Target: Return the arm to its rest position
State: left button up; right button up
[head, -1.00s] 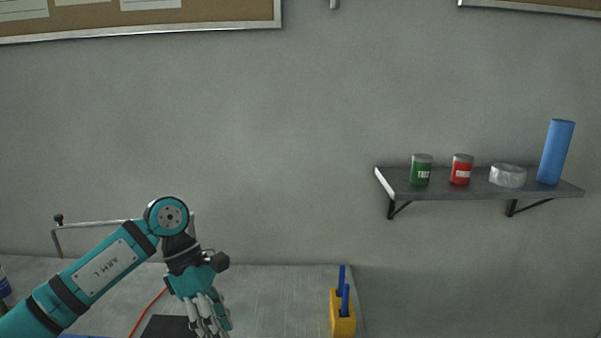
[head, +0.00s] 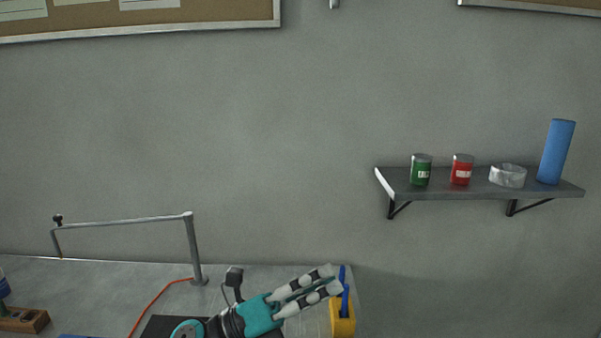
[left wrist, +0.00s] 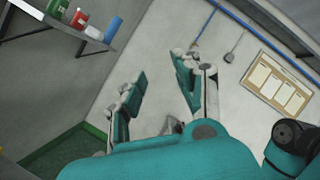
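My left arm is low in the head view, and my left gripper (head: 334,279) points right and slightly up. Its two grey and teal fingers are apart with nothing between them. The fingertips overlap the yellow holder (head: 343,327) with blue sticks in the picture; I cannot tell whether they touch. In the left wrist view the open gripper (left wrist: 160,68) shows the wall between its fingers. My right gripper is in neither view.
A bench (head: 100,268) runs along the wall, with a metal stand (head: 192,245), a red cable (head: 152,303) and a wooden block (head: 24,321). A wall shelf (head: 450,188) at right holds a green can, a red can, a tape roll and a blue cylinder. The wall between is clear.

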pick_arm(q)
jog(key=w+a+f+n+t+y, duration=0.25)
jog(key=a+n+t+y, duration=0.4)
jog(key=n, duration=0.45)
jog(key=w+a+f+n+t+y, duration=0.25)
jog(key=a+n+t+y, duration=0.3)
jog(key=n+t, duration=0.4)
jog(key=s+a+f+n+g+y, duration=0.35)
jog(key=f+n+y, duration=0.2)
jog(key=f, duration=0.25)
jog(key=s+a+f+n+g+y, duration=0.3)
jog(key=a+f+n+g+y, duration=0.15)
jog(key=f+n, duration=0.3)
jog(key=s+a+f+n+g, duration=0.25)
jog(key=s+f+g, duration=0.35)
jog(key=s, duration=0.5)
jog(key=s+a+f+n+g, duration=0.2)
jog(key=s+f+n+g, duration=0.15)
jog(key=s+f, duration=0.6)
notch_tip(320, 180, down, 30)
jog(key=s+m+g+b, duration=0.1)
jog(key=s+g+b, duration=0.15)
jog(key=b, duration=0.35)
jog(key=s+a+f+b, duration=0.2)
jog(key=s+f+b, duration=0.2)
jog(key=s+f, duration=1.3)
notch_tip(320, 180, down, 4)
jog(key=shift+a+r+g+h, duration=0.2)
jog(key=shift+r+g+h, duration=0.1)
jog(key=shift+g, duration=0.1)
